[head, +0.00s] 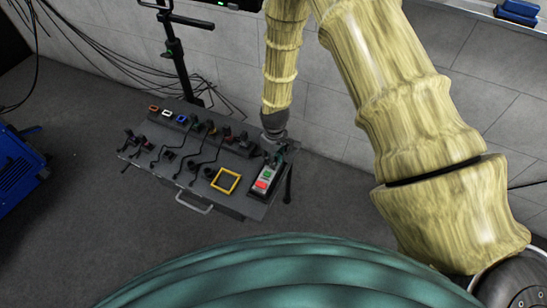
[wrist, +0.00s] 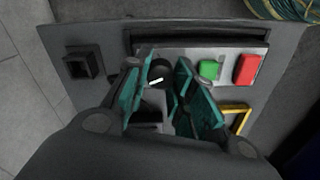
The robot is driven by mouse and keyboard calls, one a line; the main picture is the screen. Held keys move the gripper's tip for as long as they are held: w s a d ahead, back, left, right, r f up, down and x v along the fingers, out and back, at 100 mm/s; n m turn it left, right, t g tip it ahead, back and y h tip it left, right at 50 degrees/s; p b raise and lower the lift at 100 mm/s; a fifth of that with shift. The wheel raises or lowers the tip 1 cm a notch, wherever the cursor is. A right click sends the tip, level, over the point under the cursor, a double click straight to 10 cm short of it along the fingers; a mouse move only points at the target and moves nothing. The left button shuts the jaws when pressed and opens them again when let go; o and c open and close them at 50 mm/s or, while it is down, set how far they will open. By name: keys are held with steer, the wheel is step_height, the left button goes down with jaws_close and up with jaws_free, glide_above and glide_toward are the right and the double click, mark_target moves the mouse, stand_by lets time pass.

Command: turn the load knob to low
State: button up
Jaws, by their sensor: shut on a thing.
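The load knob (wrist: 158,72) is a dark round knob with a white pointer mark, at one end of a pale control plate in the wrist view. The mark lies nearly level in that picture, tilted slightly. No readable scale shows around it. My gripper (wrist: 166,74) has its teal fingers on both sides of the knob and is shut on it. In the head view my gripper (head: 277,150) is at the right end of the console, just above the control plate (head: 266,179), and hides the knob.
A green button (wrist: 209,69) and a red button (wrist: 246,69) sit beside the knob on the same plate. A yellow square frame (head: 226,181), several levers and cables cover the console (head: 181,182). A dark stand (head: 178,55) rises behind it. A blue machine (head: 18,170) stands left.

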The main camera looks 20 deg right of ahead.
stand_by(0.3)
steer(key=o, duration=0.8)
steer(key=shift+c, duration=0.2)
steer(key=shift+r, duration=0.15)
step_height(320, 180, up, 12)
steer(key=shift+d, duration=0.15)
steer(key=s+f+m+p, duration=0.3)
steer(key=s+f, duration=0.7)
steer(key=s, duration=0.5)
steer(key=s+d+f+m+p, duration=0.1)
steer(key=s, duration=0.8)
steer(key=s+d+f+m, duration=0.1)
steer(key=s+d+m, duration=0.1)
steer(key=s, duration=0.7)
steer(key=shift+s+f+p, duration=0.2)
steer(key=shift+f+p, duration=0.05)
steer(key=shift+p, duration=0.15)
